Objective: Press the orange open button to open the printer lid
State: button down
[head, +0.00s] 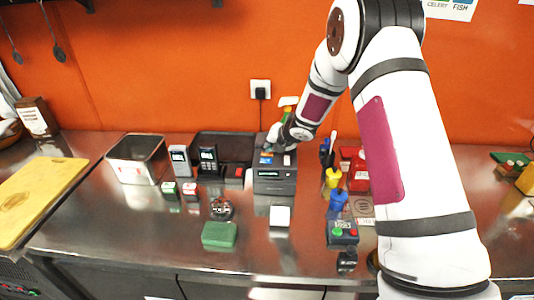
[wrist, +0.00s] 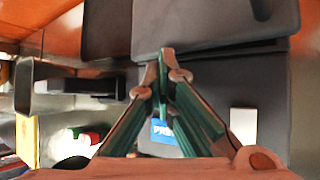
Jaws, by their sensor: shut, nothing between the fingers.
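The printer (head: 274,182) is a dark grey box on the steel counter, with a small lit display on its front. My gripper (head: 275,140) is over the top rear of the printer, its fingers partly hidden by the wrist. In the wrist view, my gripper (wrist: 164,62) is shut and empty, its fingertips over the printer's dark top (wrist: 205,25). They look very close to it; I cannot tell whether they touch. A blue label (wrist: 162,132) shows between the fingers.
A dark tray (head: 225,146) with card terminals stands left of the printer, and a steel bin (head: 137,158) farther left. Bottles and a red container (head: 359,172) stand to the right. A green block (head: 219,235) and a white block (head: 279,216) lie in front.

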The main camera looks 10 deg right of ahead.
jog(key=shift+r, duration=0.8)
jog(key=shift+r+p, duration=0.5)
jog(key=shift+r, duration=2)
